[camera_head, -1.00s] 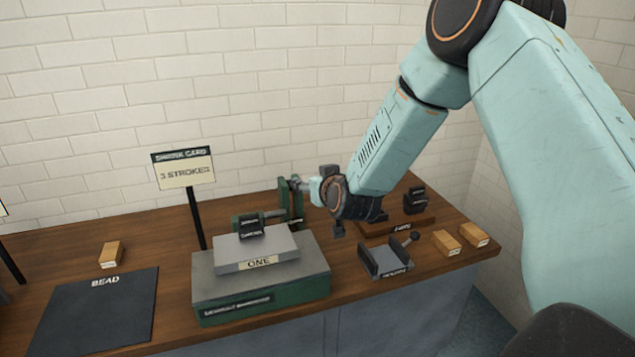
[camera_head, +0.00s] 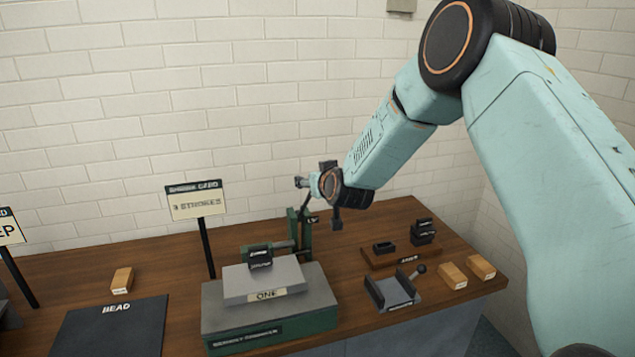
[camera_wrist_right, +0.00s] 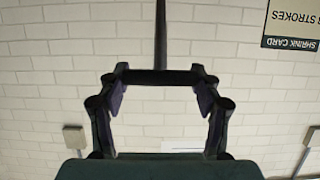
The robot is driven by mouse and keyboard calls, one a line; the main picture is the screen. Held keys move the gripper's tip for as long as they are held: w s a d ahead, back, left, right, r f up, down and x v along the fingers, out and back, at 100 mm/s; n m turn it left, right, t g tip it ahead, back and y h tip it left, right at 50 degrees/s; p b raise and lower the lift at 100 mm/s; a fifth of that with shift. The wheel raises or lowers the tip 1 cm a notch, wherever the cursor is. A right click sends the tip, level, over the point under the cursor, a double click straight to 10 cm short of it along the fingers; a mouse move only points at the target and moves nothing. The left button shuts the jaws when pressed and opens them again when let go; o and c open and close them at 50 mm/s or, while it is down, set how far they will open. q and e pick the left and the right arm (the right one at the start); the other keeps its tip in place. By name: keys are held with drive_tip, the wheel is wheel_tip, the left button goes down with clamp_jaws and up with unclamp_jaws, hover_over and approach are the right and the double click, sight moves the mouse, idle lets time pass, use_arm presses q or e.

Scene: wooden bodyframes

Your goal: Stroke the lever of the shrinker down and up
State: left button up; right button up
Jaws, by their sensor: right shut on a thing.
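The shrinker (camera_head: 270,318) is a green and grey machine on the wooden bench, with a plate marked ONE (camera_head: 262,281) on top. Its lever (camera_head: 306,200) rises from the green upright at the back right. My right gripper (camera_head: 301,183) is at the lever's upper end, above the upright. The right wrist view shows the two fingers (camera_wrist_right: 160,78) closed on a dark crossbar, with a thin dark rod beyond it. The head view shows the gripper small and partly covered by my wrist. My left gripper is not in view.
A SHRINK CARD sign (camera_head: 197,200) reading 3 STROKES stands behind the shrinker. A dark BEAD mat (camera_head: 110,330) lies left. A dark cradle (camera_head: 392,290), wooden blocks (camera_head: 452,275) and a rack with black pieces (camera_head: 390,258) are at right.

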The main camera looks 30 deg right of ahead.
drive_tip(key=shift+w+d+r, duration=0.1)
drive_tip(key=shift+w+r, duration=0.05)
drive_tip(key=shift+r, duration=0.2)
drive_tip(key=o, duration=1.3)
drive_tip(key=shift+c, duration=0.2)
drive_tip(key=o, duration=0.5)
drive_tip(key=shift+w+f, duration=0.15)
drive_tip(key=shift+f, duration=0.15)
drive_tip(key=shift+c, duration=0.2)
drive_tip(key=shift+s, duration=0.25)
drive_tip(key=v, duration=1.1)
drive_tip(key=shift+s, duration=0.35)
drive_tip(key=shift+s+a+r, duration=0.1)
drive_tip(key=shift+a+r, duration=0.05)
drive_tip(key=shift+a, duration=0.05)
drive_tip(key=x, duration=1.2)
